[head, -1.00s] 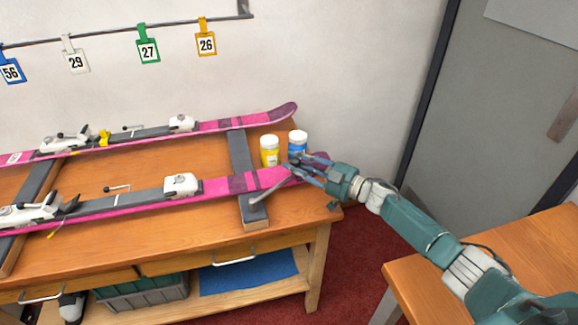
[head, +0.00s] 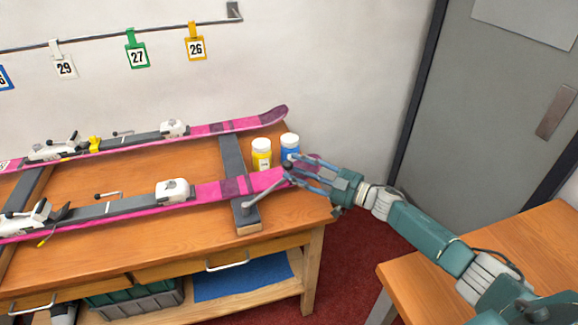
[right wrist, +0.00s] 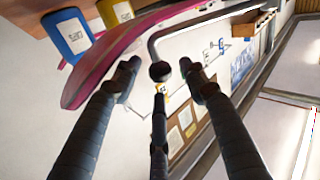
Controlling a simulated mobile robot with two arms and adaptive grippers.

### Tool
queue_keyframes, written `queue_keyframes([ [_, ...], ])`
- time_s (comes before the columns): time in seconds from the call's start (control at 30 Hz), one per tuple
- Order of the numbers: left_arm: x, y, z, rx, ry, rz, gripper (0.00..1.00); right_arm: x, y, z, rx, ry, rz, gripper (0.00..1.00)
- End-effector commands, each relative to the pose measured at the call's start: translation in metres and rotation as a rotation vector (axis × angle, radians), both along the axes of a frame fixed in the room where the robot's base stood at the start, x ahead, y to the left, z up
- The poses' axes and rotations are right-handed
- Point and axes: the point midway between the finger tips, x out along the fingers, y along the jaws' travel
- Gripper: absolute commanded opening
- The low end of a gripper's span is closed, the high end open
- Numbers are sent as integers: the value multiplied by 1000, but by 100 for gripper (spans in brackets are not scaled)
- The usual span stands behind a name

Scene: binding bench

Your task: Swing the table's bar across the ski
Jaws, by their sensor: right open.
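The near pink ski (head: 215,189) lies along the front of the wooden bench (head: 150,240). The table's grey bar (head: 265,193) starts at a pivot on the front end of the right dark crosspiece. It slants right and away toward the ski's tip end, where my fingers partly hide it. My right gripper (head: 291,167) is open at the bar's far end. In the right wrist view the fingers stand spread around the bar's dark round knob (right wrist: 160,71), with the bar (right wrist: 205,27) bending away behind it. Contact cannot be told. My left gripper is out of view.
A yellow jar (head: 261,154) and a blue jar (head: 290,146) stand just behind the ski near my fingers. A second pink ski (head: 230,126) lies farther back. A wooden table (head: 535,240) stands at the right, with red floor between.

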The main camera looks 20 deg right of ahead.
Motion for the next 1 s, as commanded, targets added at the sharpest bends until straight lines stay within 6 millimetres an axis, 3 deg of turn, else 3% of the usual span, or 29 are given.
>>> queue_keyframes([
  [0.1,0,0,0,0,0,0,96,-24,-17,-2,-3,4,1,43],
  [0.33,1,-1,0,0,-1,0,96,-56,-40,-1,0,2,0,43],
  [0.77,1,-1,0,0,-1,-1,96,-67,-49,1,1,-1,-1,43],
  [0.9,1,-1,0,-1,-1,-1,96,-63,-47,7,65,9,-27,19],
  [1.0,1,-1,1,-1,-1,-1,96,-52,-50,30,331,61,-133,0],
])
